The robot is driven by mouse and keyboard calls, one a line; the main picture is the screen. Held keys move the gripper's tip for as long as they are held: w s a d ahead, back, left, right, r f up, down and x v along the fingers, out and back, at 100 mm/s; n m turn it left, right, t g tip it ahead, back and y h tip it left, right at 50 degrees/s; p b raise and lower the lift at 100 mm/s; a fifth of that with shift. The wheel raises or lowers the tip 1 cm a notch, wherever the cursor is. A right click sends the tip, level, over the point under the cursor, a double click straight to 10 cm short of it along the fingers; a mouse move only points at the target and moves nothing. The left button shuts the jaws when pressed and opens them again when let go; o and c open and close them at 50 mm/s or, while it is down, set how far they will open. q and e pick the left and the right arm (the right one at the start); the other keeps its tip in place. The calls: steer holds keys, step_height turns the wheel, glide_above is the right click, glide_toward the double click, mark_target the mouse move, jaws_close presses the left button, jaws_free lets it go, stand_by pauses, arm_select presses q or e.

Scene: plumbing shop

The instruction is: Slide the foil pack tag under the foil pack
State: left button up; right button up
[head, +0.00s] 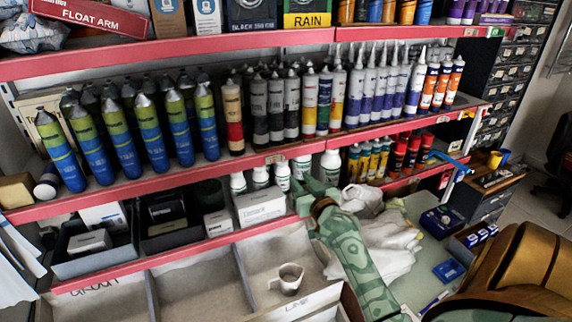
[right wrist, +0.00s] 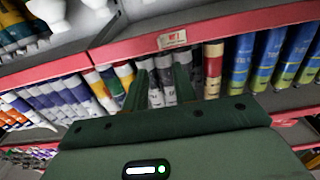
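A crinkled silvery bag (head: 32,33), which looks like the foil pack, lies at the left end of the top shelf. I cannot make out a separate foil pack tag; small labels sit on the shelf edges, one of them on the middle shelf edge (head: 275,157). My green right gripper (head: 314,188) is raised in front of the lower part of the rack, far to the right of and below the bag. In the right wrist view, its two fingers (right wrist: 164,82) stand apart with only background tubes showing between them. My left gripper is not in view.
A red-edged middle shelf (head: 200,172) is crowded with tubes and spray cans. A "FLOAT ARM" box (head: 90,16) lies right beside the bag. Below are open bins, one with a grey mug (head: 288,278). A white cloth (head: 380,240) lies beside my right arm.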

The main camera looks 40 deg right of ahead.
steer(key=b, duration=0.2)
glide_toward(275, 160)
steer(key=w+d, duration=0.4)
steer(key=w, duration=0.1)
steer(key=shift+w+d+r, duration=0.15)
steer(key=shift+w+r, duration=0.15)
steer(key=shift+r, duration=0.05)
jaws_close()
